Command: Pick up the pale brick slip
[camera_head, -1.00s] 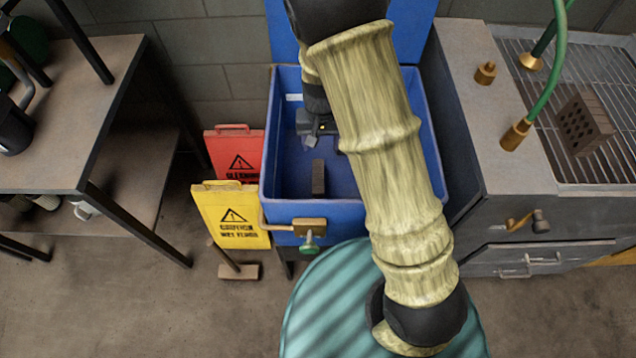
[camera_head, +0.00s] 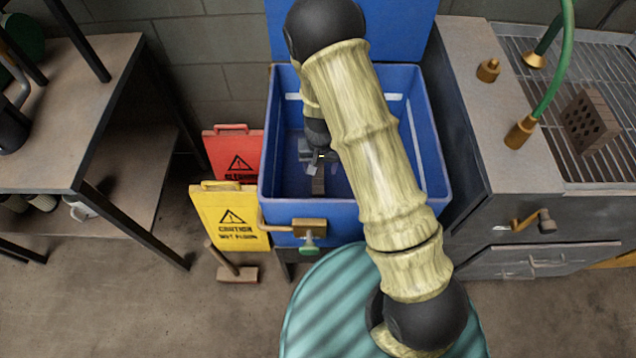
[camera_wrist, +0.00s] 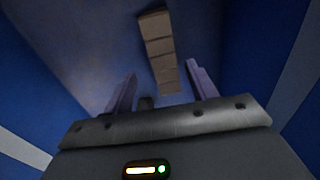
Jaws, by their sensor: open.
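The brick slip (camera_wrist: 158,50) is a long, narrow tan piece with cross lines, lying on the floor of the blue bin. In the head view its near end (camera_head: 318,185) shows just below my gripper, dim in shadow. My gripper (camera_wrist: 161,76) is open and empty, inside the bin. In the wrist view the slip lies ahead of the fingers, with its near end between the two fingertips and its length running away. I cannot tell the exact height between fingers and slip. My gripper (camera_head: 314,166) is partly hidden by my arm in the head view.
The blue bin (camera_head: 408,205) has high walls around my gripper. A grey counter with a perforated brick (camera_head: 590,122) on a grate stands right. Yellow (camera_head: 231,218) and red (camera_head: 232,152) caution signs stand left. A table (camera_head: 90,100) is further left.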

